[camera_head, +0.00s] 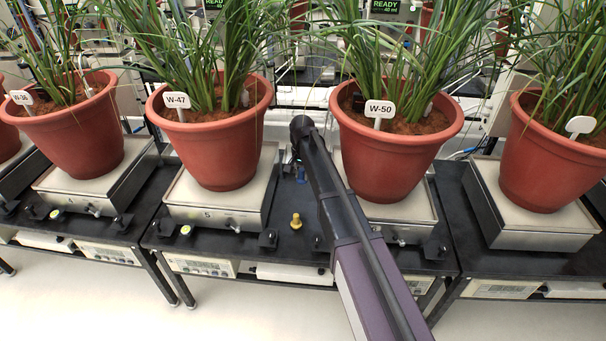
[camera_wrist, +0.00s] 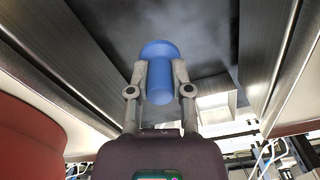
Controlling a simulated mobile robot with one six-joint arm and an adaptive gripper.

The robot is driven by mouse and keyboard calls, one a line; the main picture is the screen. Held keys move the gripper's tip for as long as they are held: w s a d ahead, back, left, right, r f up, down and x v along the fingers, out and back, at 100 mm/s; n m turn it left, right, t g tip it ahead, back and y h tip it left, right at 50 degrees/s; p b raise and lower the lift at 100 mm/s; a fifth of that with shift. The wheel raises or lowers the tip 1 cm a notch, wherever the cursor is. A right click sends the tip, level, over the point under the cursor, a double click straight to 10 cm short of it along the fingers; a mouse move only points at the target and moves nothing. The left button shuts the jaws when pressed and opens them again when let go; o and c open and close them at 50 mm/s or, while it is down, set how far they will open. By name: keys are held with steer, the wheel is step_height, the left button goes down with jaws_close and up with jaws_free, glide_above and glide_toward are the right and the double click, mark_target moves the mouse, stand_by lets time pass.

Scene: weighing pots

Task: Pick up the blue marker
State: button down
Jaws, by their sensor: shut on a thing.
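The blue marker (camera_wrist: 160,50) is a short blue cylinder with a wider rounded end, seen in the wrist view. My gripper (camera_wrist: 161,72) is shut on it, one finger on each side of its narrower part. The wide end shows past the fingertips, over a dark surface. In the head view my arm reaches into the gap between the pots W-47 and W-50. Whether the marker touches the dark surface I cannot tell.
Red pots W-47 (camera_head: 211,146) and W-50 (camera_head: 388,159) stand on scales close to either side of my arm. Another pot (camera_head: 551,158) is at the right. Tubes and equipment fill the back.

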steer(key=shift+r, duration=0.2)
stand_by(0.6)
step_height(320, 180, up, 43)
steer(key=p, duration=4.3)
steer(key=shift+d, duration=0.1)
